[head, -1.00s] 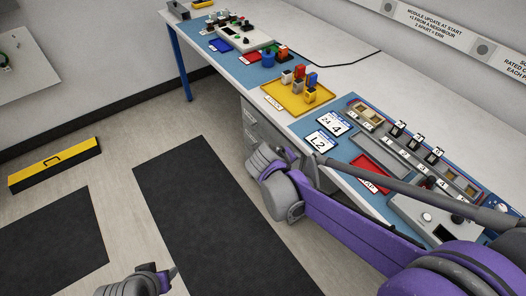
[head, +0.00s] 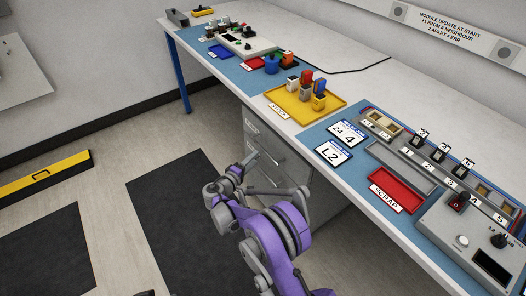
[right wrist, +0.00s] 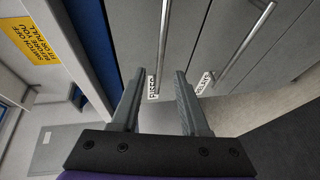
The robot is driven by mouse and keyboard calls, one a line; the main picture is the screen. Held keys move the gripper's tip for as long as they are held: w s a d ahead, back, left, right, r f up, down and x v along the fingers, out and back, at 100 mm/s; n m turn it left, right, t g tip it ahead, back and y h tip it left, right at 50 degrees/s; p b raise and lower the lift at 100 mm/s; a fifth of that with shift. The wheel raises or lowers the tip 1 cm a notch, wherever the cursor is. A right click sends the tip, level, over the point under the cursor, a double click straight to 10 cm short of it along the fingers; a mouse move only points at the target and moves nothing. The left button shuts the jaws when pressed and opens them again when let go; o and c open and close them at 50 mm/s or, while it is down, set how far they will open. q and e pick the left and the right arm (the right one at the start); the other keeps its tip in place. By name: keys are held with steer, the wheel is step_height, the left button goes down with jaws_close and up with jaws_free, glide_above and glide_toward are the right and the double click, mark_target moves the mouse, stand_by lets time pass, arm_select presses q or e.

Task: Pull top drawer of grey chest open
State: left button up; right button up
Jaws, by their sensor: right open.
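The grey chest (head: 255,125) stands under the workbench in the head view, its drawers looking shut. In the right wrist view, the drawer front nearest the bench, which is the top one, has a long metal bar handle (right wrist: 164,40) and a label that seems to read FUSES. A second drawer's handle (right wrist: 246,45) lies to its right. My right gripper (head: 252,162) is in front of the chest. In the right wrist view, its open, empty fingers (right wrist: 160,75) point at the fronts, with the top handle in line with the gap. Contact cannot be told.
The workbench (head: 365,85) overhangs the chest and carries a yellow tray (head: 335,101), a red scrap tray (head: 398,188) and a control box (head: 470,235). Dark mats (head: 160,220) lie on clear floor at left. A yellow-and-black bar (head: 45,174) lies at far left.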

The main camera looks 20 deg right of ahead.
mark_target(263, 149)
steer(key=x, duration=0.8)
steer(key=shift+b, duration=0.35)
steer(key=shift+c, duration=0.2)
jaws_close()
stand_by(0.8)
